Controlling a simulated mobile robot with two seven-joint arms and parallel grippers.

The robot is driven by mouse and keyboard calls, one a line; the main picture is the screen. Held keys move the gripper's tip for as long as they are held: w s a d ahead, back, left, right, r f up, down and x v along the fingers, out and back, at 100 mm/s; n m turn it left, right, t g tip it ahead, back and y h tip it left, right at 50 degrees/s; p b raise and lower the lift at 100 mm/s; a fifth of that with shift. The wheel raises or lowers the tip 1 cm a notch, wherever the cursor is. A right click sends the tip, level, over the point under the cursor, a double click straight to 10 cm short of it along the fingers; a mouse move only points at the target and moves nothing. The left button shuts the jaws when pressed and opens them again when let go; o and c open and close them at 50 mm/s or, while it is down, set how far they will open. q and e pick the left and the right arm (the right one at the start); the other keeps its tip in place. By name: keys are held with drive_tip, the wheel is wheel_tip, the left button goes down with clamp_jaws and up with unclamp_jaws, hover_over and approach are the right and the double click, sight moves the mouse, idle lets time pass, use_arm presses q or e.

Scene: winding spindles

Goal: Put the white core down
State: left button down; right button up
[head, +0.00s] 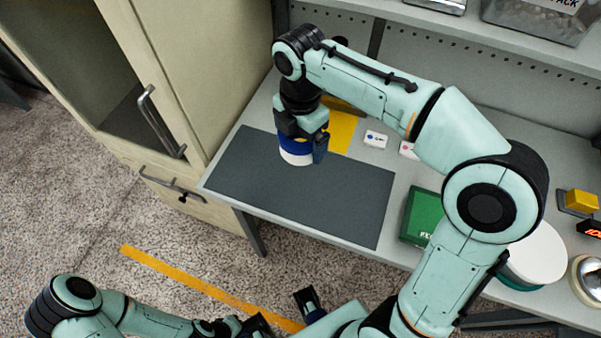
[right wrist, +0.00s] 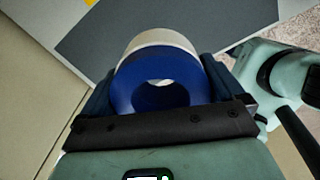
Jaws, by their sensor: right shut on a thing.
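The white core (head: 296,158) has a blue upper part with a round hole in its end. It is over the far left part of the dark grey mat (head: 330,195); I cannot tell whether its base touches the mat. My right gripper (head: 303,143) is shut on the core from above, one finger on each side. In the right wrist view the white core (right wrist: 160,40) shows behind the blue end, between the fingers of the right gripper (right wrist: 157,85). My left gripper (head: 282,312) is open and empty, low in front of the table, with its fingers apart.
A yellow patch (head: 341,131) and small white cards (head: 375,139) lie beyond the mat. A green box (head: 421,215) and a white disc (head: 537,252) are to the right. A cabinet (head: 200,75) stands close on the left. Most of the mat is bare.

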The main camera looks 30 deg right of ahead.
sight(300, 180)
wheel_tip(300, 180, down, 14)
drive_tip(key=shift+b, duration=1.1)
drive_tip(key=shift+f, duration=0.1)
drive_tip(key=o, duration=0.8)
drive_tip(key=shift+f, duration=0.1)
drive_tip(key=shift+c, duration=0.2)
wheel_tip(300, 180, up, 12)
drive_tip(key=p, duration=0.2)
drive_tip(key=shift+r, duration=0.25)
